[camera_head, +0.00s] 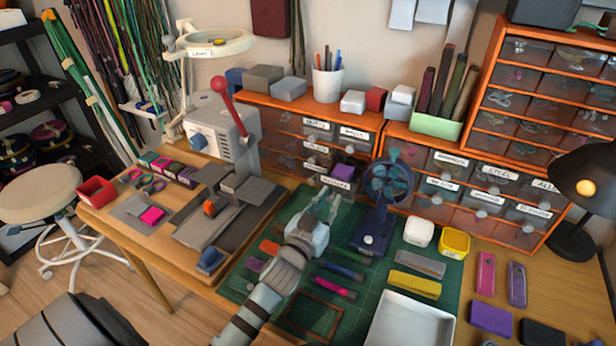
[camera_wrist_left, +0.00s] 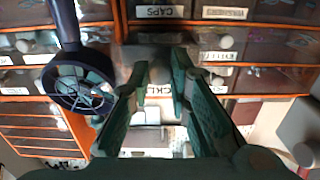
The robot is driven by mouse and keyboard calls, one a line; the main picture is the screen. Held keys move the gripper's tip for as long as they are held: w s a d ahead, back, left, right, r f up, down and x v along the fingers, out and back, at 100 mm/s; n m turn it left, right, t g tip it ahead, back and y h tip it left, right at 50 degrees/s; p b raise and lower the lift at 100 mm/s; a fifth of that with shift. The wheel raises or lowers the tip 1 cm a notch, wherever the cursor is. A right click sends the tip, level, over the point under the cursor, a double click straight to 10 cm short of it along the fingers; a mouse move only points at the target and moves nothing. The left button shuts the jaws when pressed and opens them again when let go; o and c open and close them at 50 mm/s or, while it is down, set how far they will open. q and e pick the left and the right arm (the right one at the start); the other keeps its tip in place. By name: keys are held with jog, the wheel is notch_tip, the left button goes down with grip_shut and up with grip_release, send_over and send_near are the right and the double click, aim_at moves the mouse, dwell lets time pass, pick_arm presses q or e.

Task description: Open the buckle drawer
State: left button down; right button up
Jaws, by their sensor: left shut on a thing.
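My left gripper (camera_head: 328,205) reaches up from the bottom of the head view to the orange cabinet (camera_head: 280,103) at the back. It is shut on the buckle drawer's knob, which its fingers mostly hide. The buckle drawer (camera_head: 335,184) is in the cabinet's lower row, with a white label on its front. A purple item (camera_head: 343,172) shows just above that front, and the drawer appears to stand out from the cabinet. In the left wrist view, the two fingers (camera_wrist_left: 158,95) flank the knob, and part of the drawer's label shows between them. My right gripper is not in view.
A dark blue fan (camera_head: 387,185) stands close to the right of the gripper. A grey press (camera_head: 222,125) with a red lever is to the left. The green mat (camera_head: 383,272) below holds several small tools, and a white tray (camera_head: 412,318) lies at front right.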

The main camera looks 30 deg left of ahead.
pick_arm(q)
jog(key=shift+s, duration=0.1)
jog(key=c, duration=1.6)
grip_release()
jog(key=shift+o, duration=0.6)
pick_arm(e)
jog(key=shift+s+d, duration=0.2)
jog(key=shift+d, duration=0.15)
pick_arm(q)
jog(key=shift+s, duration=0.1)
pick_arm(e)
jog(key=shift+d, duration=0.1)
pick_arm(q)
jog(key=s+d, duration=0.1)
jog(key=s, duration=1)
jog(key=shift+s, duration=0.35)
